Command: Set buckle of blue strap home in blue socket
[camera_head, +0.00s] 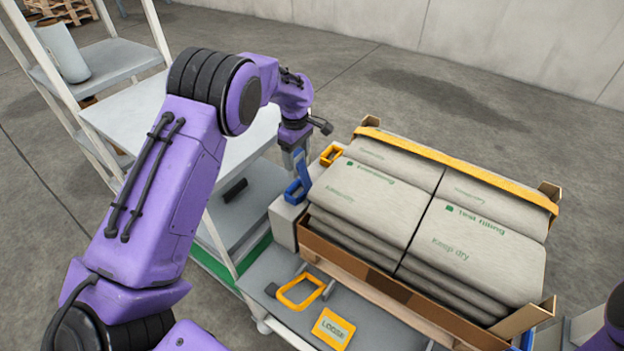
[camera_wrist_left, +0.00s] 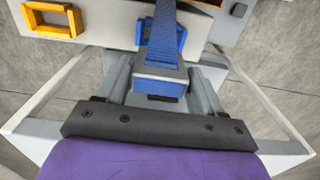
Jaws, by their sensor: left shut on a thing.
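My left gripper (camera_head: 295,143) is at the left end of the loaded carton and points down. It is shut on the buckle of the blue strap (camera_wrist_left: 160,86), a grey and blue block between the two fingers in the wrist view. The blue strap (camera_wrist_left: 162,40) runs up and away from the buckle; in the head view the strap (camera_head: 302,170) hangs below the fingers. The blue socket (camera_head: 293,193), a blue frame on a pale block, is just below the gripper. In the wrist view, blue frame parts show behind the strap. Whether buckle and socket touch, I cannot tell. My right gripper is out of view.
An orange socket (camera_head: 330,155) sits beside the blue one. The carton (camera_head: 375,280) holds stacked paper sacks under an orange strap (camera_head: 455,165). A loose orange frame (camera_head: 299,291) and an orange label (camera_head: 333,328) lie on the grey deck in front. White shelving stands left.

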